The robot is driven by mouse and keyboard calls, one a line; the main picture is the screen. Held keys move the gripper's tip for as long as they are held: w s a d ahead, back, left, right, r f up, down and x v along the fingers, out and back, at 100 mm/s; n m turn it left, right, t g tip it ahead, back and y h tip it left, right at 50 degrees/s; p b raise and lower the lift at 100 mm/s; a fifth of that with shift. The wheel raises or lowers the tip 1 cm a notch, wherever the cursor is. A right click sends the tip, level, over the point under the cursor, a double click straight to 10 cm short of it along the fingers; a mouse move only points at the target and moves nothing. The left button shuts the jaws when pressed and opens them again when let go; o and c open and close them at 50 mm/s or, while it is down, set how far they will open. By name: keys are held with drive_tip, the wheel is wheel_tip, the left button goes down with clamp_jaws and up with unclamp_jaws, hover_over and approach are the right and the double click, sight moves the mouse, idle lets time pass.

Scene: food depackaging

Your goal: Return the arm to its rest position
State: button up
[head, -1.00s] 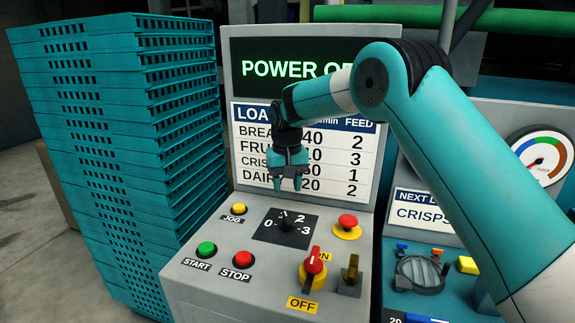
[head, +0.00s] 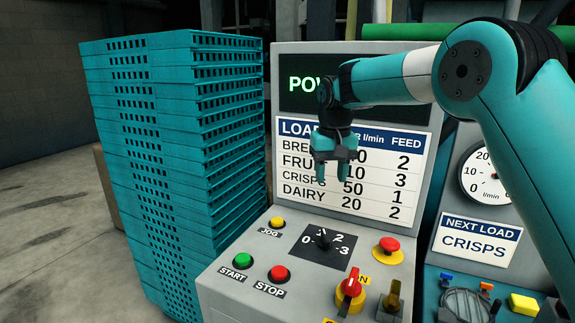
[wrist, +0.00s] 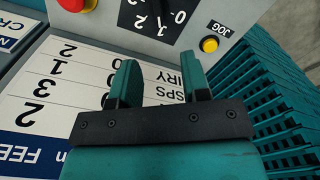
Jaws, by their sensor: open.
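My gripper (head: 333,176) is open and empty. In the head view it hangs fingers down in front of the load table sign (head: 350,165), above the selector knob (head: 322,240), touching nothing that I can see. My arm reaches in from the right, bent at the elbow. In the wrist view the two teal fingers of my gripper (wrist: 160,85) stand apart with nothing between them. The sign and the dial plate (wrist: 158,15) show behind them, upside down.
A tall stack of teal crates (head: 180,150) stands left of the control panel. The panel carries a green start button (head: 243,260), a red stop button (head: 278,273), a red emergency button (head: 389,245) and a red-handled switch (head: 350,290). Open floor (head: 55,220) lies at the far left.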

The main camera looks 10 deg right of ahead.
drive_tip(key=s+a+n+y, duration=0.2)
drive_tip(key=s+n, duration=0.1)
drive_tip(key=s, duration=1.5)
drive_tip(key=s+a+n+y, duration=0.1)
drive_tip(key=s+n, duration=0.3)
drive_tip(key=s, duration=1.5)
drive_tip(key=shift+a+y, duration=0.4)
drive_tip(key=shift+y, duration=0.1)
drive_tip(key=shift+f, duration=0.1)
